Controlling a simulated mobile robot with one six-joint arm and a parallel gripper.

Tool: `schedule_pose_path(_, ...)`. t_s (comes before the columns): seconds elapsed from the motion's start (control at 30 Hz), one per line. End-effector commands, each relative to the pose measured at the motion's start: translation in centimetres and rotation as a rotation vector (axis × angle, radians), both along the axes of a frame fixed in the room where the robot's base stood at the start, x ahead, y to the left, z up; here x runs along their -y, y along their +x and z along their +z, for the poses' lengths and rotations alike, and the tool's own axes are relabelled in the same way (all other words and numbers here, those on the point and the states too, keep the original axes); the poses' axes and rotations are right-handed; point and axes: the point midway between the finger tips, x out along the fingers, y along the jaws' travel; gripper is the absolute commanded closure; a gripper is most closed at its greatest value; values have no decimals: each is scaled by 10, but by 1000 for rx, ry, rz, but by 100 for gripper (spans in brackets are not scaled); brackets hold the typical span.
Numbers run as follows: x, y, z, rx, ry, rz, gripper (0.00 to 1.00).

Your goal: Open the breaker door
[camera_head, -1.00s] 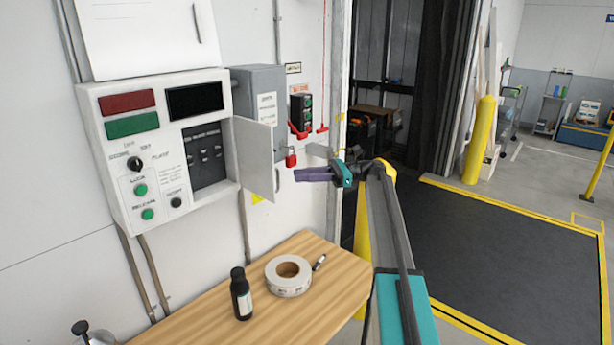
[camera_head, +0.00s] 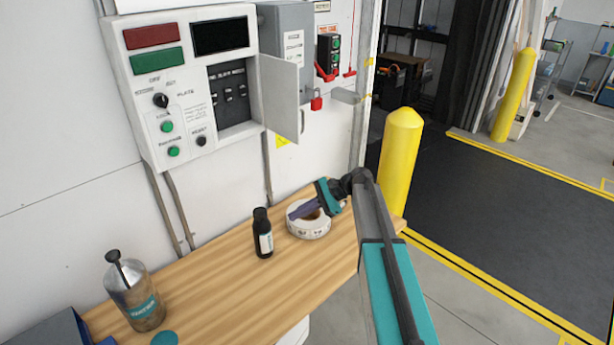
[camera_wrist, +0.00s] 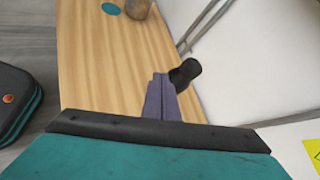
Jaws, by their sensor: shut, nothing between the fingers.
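The breaker door (camera_head: 280,97) is a pale grey flap on the right side of the white control panel (camera_head: 150,112). It stands swung open, away from the panel face. Behind it the dark breaker recess (camera_head: 232,92) shows its small switches. My gripper (camera_head: 297,213) is lower, over the wooden table, in front of the tape roll (camera_head: 310,229) in the head view. Its purple fingers are together and empty, apart from the door. In the wrist view the shut fingertips (camera_wrist: 158,76) appear beside the black bottle (camera_wrist: 186,74). The wrist view does not show the door.
The wooden table (camera_head: 225,279) carries the black bottle (camera_head: 263,233) and a metal canister (camera_head: 136,297). A grey box with a red padlock (camera_head: 316,103) is mounted right of the panel. A yellow bollard (camera_head: 399,155) stands beyond the table. Open floor lies to the right.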

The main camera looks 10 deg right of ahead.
Motion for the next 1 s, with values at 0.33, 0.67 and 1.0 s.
schedule_pose_path(0.33, -24, -99, -120, 156, -327, 270, 100)
schedule_pose_path(0.67, -16, -190, -200, 295, -593, 632, 100)
schedule_pose_path(1.0, 4, -283, -286, 343, -725, 997, 100)
